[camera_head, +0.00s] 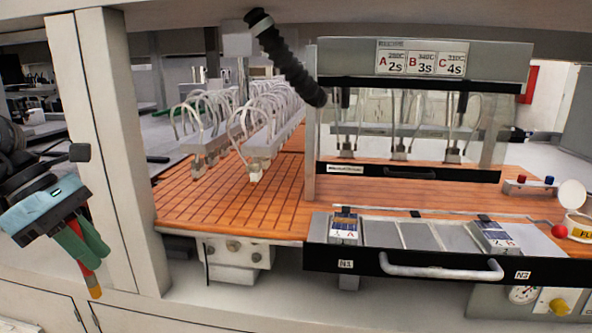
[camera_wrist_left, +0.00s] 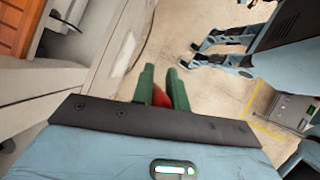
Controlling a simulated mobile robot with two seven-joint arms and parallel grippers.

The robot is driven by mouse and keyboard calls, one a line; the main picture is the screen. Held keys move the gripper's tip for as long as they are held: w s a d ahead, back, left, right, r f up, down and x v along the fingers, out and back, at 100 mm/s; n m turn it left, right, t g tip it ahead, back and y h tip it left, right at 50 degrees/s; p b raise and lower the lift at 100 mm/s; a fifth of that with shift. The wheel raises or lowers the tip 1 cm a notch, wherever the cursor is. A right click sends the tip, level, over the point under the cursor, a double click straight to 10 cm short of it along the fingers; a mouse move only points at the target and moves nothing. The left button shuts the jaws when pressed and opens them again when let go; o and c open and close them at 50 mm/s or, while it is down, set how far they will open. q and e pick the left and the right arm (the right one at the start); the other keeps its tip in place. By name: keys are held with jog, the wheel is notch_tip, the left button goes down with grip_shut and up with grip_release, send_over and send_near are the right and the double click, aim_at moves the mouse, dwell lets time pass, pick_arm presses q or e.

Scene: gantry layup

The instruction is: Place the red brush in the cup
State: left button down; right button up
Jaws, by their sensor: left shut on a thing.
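My left gripper (camera_head: 94,256) hangs at the left of the head view, in front of a grey post. Its green fingers are shut on the red brush (camera_head: 88,268), which points down with an orange-yellow tip below the fingers. In the left wrist view the red brush (camera_wrist_left: 160,97) shows between the two fingers (camera_wrist_left: 160,76). My right gripper is not in view.
The grey post (camera_head: 105,150) stands beside my left gripper. An orange slatted bed (camera_head: 225,205) lies mid-scene. A clear-fronted station (camera_head: 415,130) and a tray with a handle (camera_head: 440,270) are to the right. A red ball (camera_head: 559,231) sits by the container.

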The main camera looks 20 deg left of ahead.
pick_arm(q)
jog(key=w+d+f+m+g, duration=0.2)
jog(key=d+f+m, duration=0.25)
jog(key=f, duration=0.25)
jog(key=w+d+f+m+g, duration=0.2)
jog(key=d+f+m+g, duration=0.1)
jog(key=f+m, duration=0.4)
jog(key=d+f+m+g+y, duration=0.3)
jog(key=d+f+m+y, duration=0.2)
jog(key=d+f+m, duration=0.55)
jog(key=s+d+f, duration=0.1)
jog(key=s+f, duration=0.2)
jog(key=f, duration=0.8)
jog(key=shift+f, duration=0.25)
jog(key=shift+d, duration=0.2)
